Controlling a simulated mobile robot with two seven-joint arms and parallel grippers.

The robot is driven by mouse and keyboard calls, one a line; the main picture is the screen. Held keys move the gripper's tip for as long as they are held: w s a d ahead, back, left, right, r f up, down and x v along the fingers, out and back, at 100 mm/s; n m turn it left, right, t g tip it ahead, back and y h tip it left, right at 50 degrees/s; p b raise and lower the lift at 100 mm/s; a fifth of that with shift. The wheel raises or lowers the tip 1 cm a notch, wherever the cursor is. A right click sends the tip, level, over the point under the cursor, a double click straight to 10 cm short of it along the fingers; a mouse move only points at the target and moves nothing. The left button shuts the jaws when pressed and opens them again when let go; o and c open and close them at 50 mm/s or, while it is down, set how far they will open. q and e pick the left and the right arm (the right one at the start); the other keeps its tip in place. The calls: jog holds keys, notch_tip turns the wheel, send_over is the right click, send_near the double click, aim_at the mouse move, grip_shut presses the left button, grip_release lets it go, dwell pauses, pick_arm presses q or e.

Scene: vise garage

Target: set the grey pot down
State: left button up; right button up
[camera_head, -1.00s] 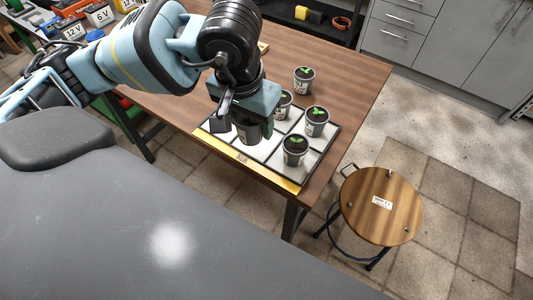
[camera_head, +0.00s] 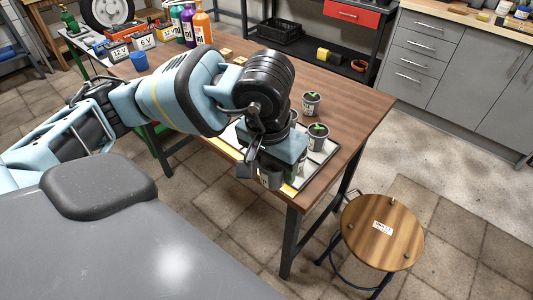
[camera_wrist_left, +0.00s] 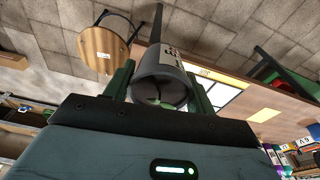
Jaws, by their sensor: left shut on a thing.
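My left gripper (camera_head: 262,174) is shut on the grey pot (camera_head: 271,179), over the near edge of the white gridded board (camera_head: 317,166). In the left wrist view the pot (camera_wrist_left: 162,78), with a pale label, sits between the green fingers (camera_wrist_left: 160,92). I cannot tell whether its base touches anything. A potted seedling (camera_head: 318,137) stands on the board, partly behind my gripper. Another seedling pot (camera_head: 311,104) stands on the table behind it. Part of the board is hidden by my arm. My right gripper is out of view.
The brown wooden table (camera_head: 350,110) has free room right of the pots. A round wooden stool (camera_head: 383,235) stands on the floor at the right. Bottles (camera_head: 202,27) and battery boxes (camera_head: 145,42) are at the back left. Grey cabinets (camera_head: 440,65) stand at the back right.

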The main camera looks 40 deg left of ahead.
pick_arm(q)
jog(key=a+f+n+y+b, duration=0.1)
jog(key=a+f+n, duration=0.65)
jog(key=a, duration=0.45)
jog(key=w, duration=0.5)
jog(key=w+a, duration=0.1)
jog(key=w, duration=0.4)
jog(key=w+f, duration=0.1)
jog(key=w, duration=0.3)
jog(key=shift+w+a+p, duration=0.35)
jog(key=shift+w, duration=0.05)
jog(key=shift+w+n, duration=0.25)
jog(key=shift+w, duration=0.05)
notch_tip(320, 180, down, 3)
jog(key=shift+f, duration=0.3)
jog(key=shift+f, duration=0.2)
jog(key=o, duration=1)
